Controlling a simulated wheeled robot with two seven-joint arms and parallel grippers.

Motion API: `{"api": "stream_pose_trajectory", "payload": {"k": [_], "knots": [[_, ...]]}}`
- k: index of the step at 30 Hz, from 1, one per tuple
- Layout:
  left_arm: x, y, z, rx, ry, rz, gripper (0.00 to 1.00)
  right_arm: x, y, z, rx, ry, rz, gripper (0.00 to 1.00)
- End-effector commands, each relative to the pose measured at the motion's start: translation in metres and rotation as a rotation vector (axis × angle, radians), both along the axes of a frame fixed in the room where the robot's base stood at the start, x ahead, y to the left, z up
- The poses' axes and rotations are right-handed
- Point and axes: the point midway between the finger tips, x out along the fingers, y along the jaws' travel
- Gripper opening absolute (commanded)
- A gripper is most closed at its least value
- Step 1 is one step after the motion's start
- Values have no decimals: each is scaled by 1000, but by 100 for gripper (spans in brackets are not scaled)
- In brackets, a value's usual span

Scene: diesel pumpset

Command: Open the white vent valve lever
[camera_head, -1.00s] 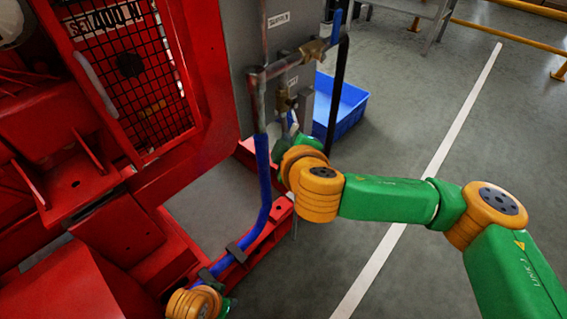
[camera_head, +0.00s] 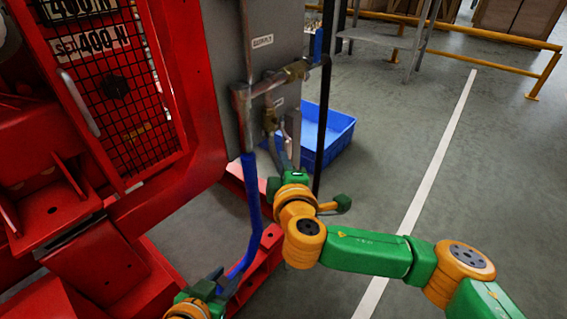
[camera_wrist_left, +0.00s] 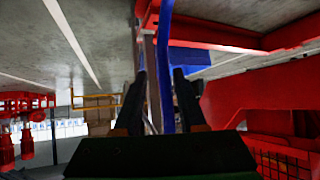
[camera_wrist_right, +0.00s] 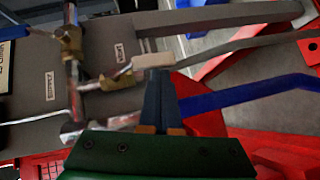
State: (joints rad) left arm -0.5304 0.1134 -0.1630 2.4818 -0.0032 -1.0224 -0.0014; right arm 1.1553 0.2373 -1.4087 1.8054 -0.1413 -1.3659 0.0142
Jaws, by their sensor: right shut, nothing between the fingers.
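The white vent valve lever (camera_wrist_right: 153,61) shows in the right wrist view, just beyond my fingertips. It sits at the end of a small brass valve (camera_wrist_right: 118,77) on the grey panel. In the head view this lower brass valve (camera_head: 270,118) is on the panel, just above my right gripper (camera_head: 278,145). My right gripper also shows in the right wrist view (camera_wrist_right: 163,80), shut and empty. I cannot tell whether its tips touch the lever. My left gripper (camera_head: 228,276) is low, by the blue pipe. In the left wrist view its fingers (camera_wrist_left: 157,78) stand apart.
A second brass valve (camera_head: 297,70) with a blue lever (camera_head: 318,45) sits above. The blue pipe (camera_head: 254,200) runs down beside the red frame (camera_head: 262,262). A blue crate (camera_head: 340,132) stands on the floor behind. Open grey floor lies to the right.

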Motion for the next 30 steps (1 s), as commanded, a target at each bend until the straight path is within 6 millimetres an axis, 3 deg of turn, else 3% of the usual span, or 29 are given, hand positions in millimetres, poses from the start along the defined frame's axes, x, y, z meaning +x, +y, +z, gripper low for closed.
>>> {"api": "stream_pose_trajectory", "payload": {"k": [22, 26, 30], "knots": [[-1, 0, 0, 1, 6, 0, 40, 0, -2, -1, 0, 2, -2, 0], [-23, 7, -20, 29, 157, 10, 40, -11, -3, 2, -1, 4, 1, 0], [-60, 18, -42, 65, 368, 25, 40, -29, -6, 6, 1, 4, 2, 0]]}}
